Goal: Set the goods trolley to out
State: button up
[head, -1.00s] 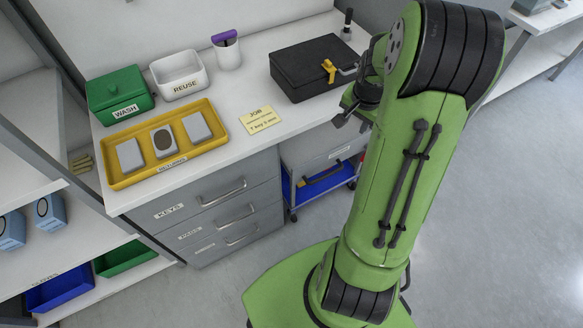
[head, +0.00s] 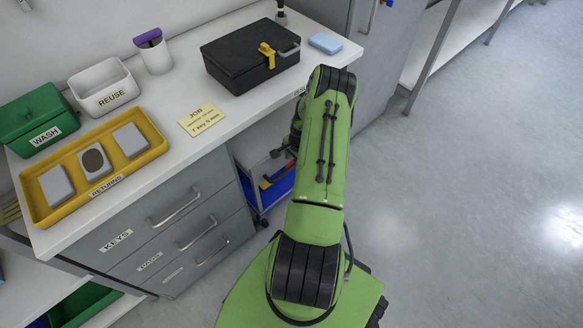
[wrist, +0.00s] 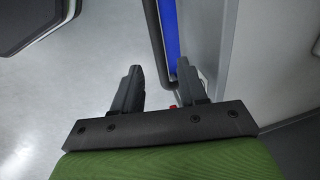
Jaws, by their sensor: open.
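The goods trolley (head: 250,187) is a grey-framed cart on castors under the bench, right of the drawers, with a blue tray (head: 281,186) in it. Its upper part and right side are hidden by my arm. My gripper (wrist: 158,68) is open and low in front of the trolley. In the wrist view a dark grey bar (wrist: 153,35) runs down between the two fingers, beside a blue strip (wrist: 169,28) of the tray. I cannot tell whether the fingers touch the bar. The gripper is mostly hidden behind the arm in the head view.
The bench (head: 225,122) carries a black case (head: 240,62) with a yellow latch, a yellow returns tray (head: 158,150), a green wash box (head: 35,120), a white reuse bin (head: 103,88) and a blue block (head: 325,43). Drawers (head: 170,235) stand left of the trolley. Open floor (head: 450,200) lies to the right.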

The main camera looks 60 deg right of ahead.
aim_at(292, 166)
jog(key=f, duration=0.2)
jog(key=w+f+b, duration=0.1)
jog(key=f, duration=0.1)
jog(key=shift+d+f, duration=0.1)
jog(key=shift+f, duration=0.1)
grip_shut()
